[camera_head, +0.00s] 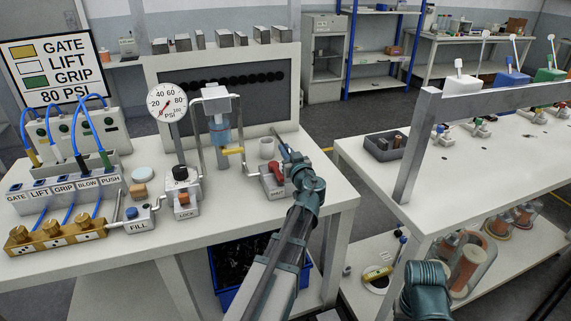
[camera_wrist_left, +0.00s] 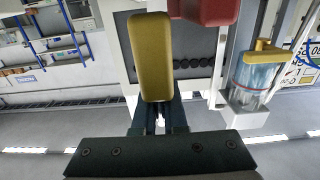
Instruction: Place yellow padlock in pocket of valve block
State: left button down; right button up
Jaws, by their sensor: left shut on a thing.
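My left gripper (camera_head: 283,148) is at the right part of the near table, beside a small grey block with a red handle (camera_head: 276,170). In the left wrist view the left gripper (camera_wrist_left: 160,115) is shut on the yellow padlock (camera_wrist_left: 152,55), a rounded yellow bar in that view. A red part (camera_wrist_left: 205,10), apparently that handle, is close beside the padlock. In the head view the padlock is not clearly visible. A grey block marked LOCK (camera_head: 185,212) stands to the left. I cannot tell which block has the pocket, and no pocket shows clearly. My right gripper is out of view.
A pressure gauge (camera_head: 167,102) and blue-hosed connectors stand farther left. A second table (camera_head: 480,180) with a raised grey bar is on the right.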

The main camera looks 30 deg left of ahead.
pick_arm(q)
jog(key=shift+f+b, duration=1.65)
jog(key=shift+f, duration=0.15)
jog(key=shift+f, duration=0.2)
jog(key=c, duration=1)
grip_release()
jog(key=shift+r, duration=0.1)
jog(key=shift+r, duration=0.1)
jog(key=shift+s+d, duration=0.15)
jog(key=v, duration=1.1)
jog(key=shift+s+d, duration=0.2)
jog(key=shift+s, duration=0.05)
